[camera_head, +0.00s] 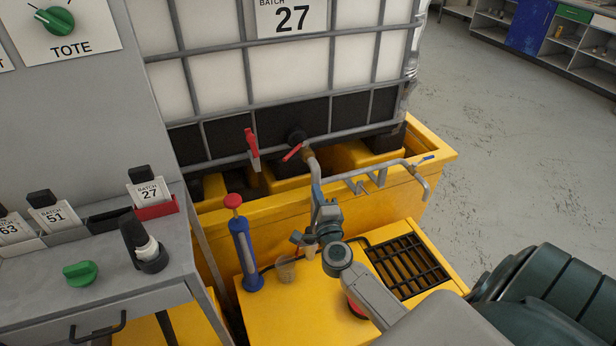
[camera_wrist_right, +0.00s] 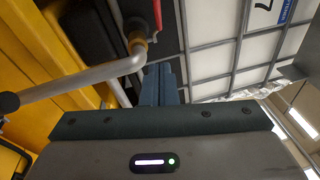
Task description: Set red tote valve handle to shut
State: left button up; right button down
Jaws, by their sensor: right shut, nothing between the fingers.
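The red valve handle (camera_head: 292,152) sits at the tote outlet, slanting down to the left at an angle to the grey pipe. A red bar by the brass fitting also shows at the top of the right wrist view (camera_wrist_right: 157,12); it looks like this handle. The tote (camera_head: 280,75) is a white tank in a grey cage. My right gripper (camera_head: 317,188) is shut and empty, just below the handle and close to the pipe. Its blue-grey fingers show together in the wrist view (camera_wrist_right: 160,82), apart from the red bar. My left gripper is out of view.
The grey outlet pipe (camera_head: 313,168) runs down beside my right gripper. A second red piece (camera_head: 252,145) hangs on the cage to the left. A blue pump with a red knob (camera_head: 242,245) stands on the yellow platform.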

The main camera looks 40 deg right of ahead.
send_near(296, 151)
jog(key=w+d, duration=0.1)
jog(key=d, duration=0.2)
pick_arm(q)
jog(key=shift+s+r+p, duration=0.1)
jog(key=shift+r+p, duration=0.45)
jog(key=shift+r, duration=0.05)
pick_arm(e)
jog(key=shift+w+a+r, duration=0.1)
jog(key=shift+w+a, duration=0.15)
jog(key=shift+w, duration=0.45)
jog(key=shift+w+a+r, duration=0.1)
jog(key=shift+w+a, duration=0.1)
jog(key=shift+w, duration=0.45)
jog(key=shift+w+a, duration=0.25)
jog(key=shift+w, duration=0.45)
